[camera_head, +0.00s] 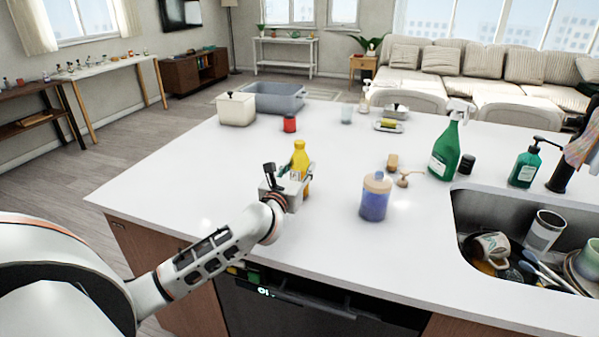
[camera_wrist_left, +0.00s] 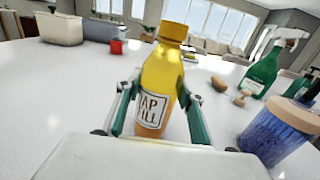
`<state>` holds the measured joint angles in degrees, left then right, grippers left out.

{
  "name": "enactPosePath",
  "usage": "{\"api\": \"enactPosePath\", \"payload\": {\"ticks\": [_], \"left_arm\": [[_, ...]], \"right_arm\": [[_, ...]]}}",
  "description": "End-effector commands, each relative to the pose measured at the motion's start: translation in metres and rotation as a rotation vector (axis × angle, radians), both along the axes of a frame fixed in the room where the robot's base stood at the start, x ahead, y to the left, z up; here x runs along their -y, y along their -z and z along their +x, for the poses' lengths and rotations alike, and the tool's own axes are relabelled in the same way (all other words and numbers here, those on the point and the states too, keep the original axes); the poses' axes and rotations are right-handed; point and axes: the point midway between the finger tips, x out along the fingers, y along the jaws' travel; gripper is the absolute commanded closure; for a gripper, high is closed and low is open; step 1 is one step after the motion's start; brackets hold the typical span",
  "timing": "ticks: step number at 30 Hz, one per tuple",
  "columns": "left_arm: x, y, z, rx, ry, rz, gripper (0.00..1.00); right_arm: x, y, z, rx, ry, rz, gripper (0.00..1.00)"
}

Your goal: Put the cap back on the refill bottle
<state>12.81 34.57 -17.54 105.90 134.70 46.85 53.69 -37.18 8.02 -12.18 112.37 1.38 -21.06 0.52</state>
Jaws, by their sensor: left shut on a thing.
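The refill bottle (camera_head: 300,156) is yellow above and orange below, with a white label, and stands about upright at the counter's left part. It also shows in the left wrist view (camera_wrist_left: 160,80), with a darker yellow cap-like top (camera_wrist_left: 173,31) on its neck. My left gripper (camera_head: 285,182) is shut around the bottle's body, one finger on each side (camera_wrist_left: 157,110). The bottle's base is hidden, so I cannot tell whether it touches the counter. My right gripper is not in view.
A blue soap jar with a tan collar (camera_head: 375,199) stands to the right. A tan pump head (camera_head: 406,179) and small tan piece (camera_head: 392,161) lie behind it. A green spray bottle (camera_head: 446,150) stands by the full sink (camera_head: 470,203). The front left counter is clear.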

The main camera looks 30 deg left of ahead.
Motion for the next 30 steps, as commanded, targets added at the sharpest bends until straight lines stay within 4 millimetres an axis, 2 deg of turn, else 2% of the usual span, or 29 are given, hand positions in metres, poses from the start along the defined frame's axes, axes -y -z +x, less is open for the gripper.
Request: {"api": "enactPosePath", "payload": {"ticks": [2, 14, 15, 17, 30], "left_arm": [[-0.0002, 0.0084, -0.0002, 0.0, 0.0, -0.001, 1.0], [-0.0002, 0.0114, 0.0, 0.002, 0.0, 0.0, 1.0], [-0.0002, 0.012, -0.0001, 0.0, 0.0, 0.0, 0.57], [-0.0002, 0.0115, -0.0001, 0.0, 0.0, 0.0, 0.46], [0.0009, 0.0076, -0.0033, 0.0, 0.001, 0.0, 0.46]], "right_arm": [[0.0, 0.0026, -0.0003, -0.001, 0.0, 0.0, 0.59], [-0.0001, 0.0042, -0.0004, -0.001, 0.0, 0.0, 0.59], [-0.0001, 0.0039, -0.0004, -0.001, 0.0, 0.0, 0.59], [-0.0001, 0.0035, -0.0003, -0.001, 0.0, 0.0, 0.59], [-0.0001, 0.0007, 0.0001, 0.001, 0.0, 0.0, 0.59]]}}
